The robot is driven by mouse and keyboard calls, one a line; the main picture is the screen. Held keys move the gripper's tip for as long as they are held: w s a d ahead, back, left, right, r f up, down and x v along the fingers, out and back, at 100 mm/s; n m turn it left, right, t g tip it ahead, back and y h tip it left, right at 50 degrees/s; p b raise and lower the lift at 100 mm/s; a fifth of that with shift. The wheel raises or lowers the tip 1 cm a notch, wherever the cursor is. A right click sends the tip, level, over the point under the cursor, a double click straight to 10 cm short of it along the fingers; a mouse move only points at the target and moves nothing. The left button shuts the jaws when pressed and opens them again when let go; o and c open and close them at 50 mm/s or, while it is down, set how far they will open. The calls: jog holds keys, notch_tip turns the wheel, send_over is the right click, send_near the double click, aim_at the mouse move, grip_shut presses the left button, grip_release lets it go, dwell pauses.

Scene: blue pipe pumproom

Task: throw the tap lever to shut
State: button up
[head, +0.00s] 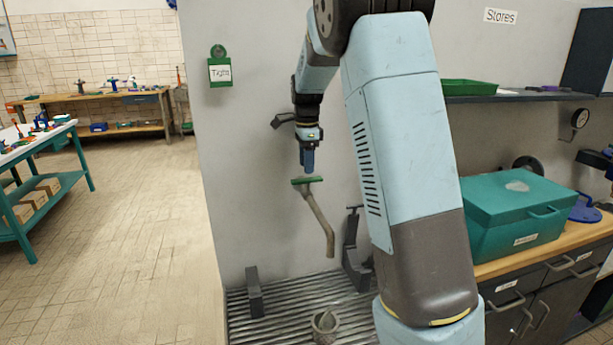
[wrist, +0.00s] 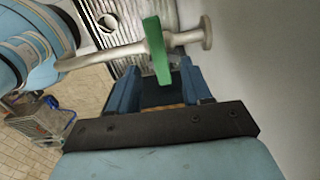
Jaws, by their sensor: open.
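The tap's green lever (head: 308,180) sits on top of a pale tap pipe (head: 318,222), which comes off the grey wall and bends down over a floor grating. My gripper (head: 308,168) points down just above the lever. In the wrist view the lever (wrist: 156,52) lies across the pipe (wrist: 100,57), and its near end shows between my two blue fingers. My gripper (wrist: 158,80) is open, with a finger on each side and visible gaps to the lever. Whether the fingers reach down to the lever's height I cannot tell.
Below the tap is a ribbed grating (head: 285,300) with a small pot (head: 325,322). A dark bracket (head: 354,245) stands right of the pipe. A teal box (head: 515,215) sits on the bench at right. Open tiled floor (head: 110,220) lies to the left.

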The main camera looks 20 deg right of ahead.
aim_at(308, 180)
notch_tip(308, 180, up, 7)
jog(key=shift+r, duration=0.15)
dwell(0.4)
jog(key=s+d+r+n+t+y, duration=0.1)
jog(key=s+r+n, duration=0.3)
jog(key=s, duration=0.6)
jog(key=s+r+n+t, duration=0.2)
jog(key=s+n, duration=0.3)
jog(key=s, duration=0.5)
jog(key=s+a+f+n+t+h, duration=0.1)
jog(key=s+f+n, duration=0.4)
jog(key=s, duration=1.3)
jog(key=n+t, duration=0.1)
jog(key=n, duration=0.3)
jog(key=shift+a+t, duration=0.2)
jog(key=shift+t, duration=0.1)
